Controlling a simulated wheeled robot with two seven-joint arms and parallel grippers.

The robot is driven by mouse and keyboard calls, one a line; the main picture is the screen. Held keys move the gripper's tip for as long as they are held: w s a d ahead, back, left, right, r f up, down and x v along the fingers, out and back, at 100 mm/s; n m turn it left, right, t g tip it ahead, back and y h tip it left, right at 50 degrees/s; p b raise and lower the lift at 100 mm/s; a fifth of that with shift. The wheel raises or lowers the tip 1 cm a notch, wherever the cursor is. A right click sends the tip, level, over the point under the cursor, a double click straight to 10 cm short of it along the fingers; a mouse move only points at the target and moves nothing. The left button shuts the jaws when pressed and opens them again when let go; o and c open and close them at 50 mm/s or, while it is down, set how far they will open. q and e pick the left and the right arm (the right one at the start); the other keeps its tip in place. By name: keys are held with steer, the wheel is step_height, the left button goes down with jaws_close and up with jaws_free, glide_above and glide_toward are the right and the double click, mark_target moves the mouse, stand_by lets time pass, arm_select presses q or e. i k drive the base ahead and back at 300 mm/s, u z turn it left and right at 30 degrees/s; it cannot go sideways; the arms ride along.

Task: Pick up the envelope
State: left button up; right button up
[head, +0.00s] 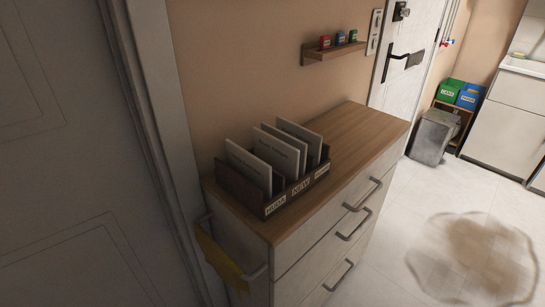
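Three pale envelopes stand upright, leaning slightly, in a dark wooden sorter on top of a dresser. The left envelope (249,165) is in the compartment labelled like "MUDA". The middle envelope (279,151) is behind the label "NEW". The right envelope (300,137) is in the far compartment, whose label is too small to read surely. The sorter (267,208) sits near the dresser's left end. Print on the envelopes is blurred. Neither of my grippers is in view.
The dresser (363,130) has a bare wooden top to the right of the sorter and handles on its front. A small wall shelf (334,52) holds three small coloured blocks. A yellow cloth (219,262) hangs at the dresser's left side. A brown stain (475,255) marks the floor.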

mark_target(284, 158)
steer(key=u, duration=2)
steer(key=k, duration=1.1)
steer(key=z, duration=0.65)
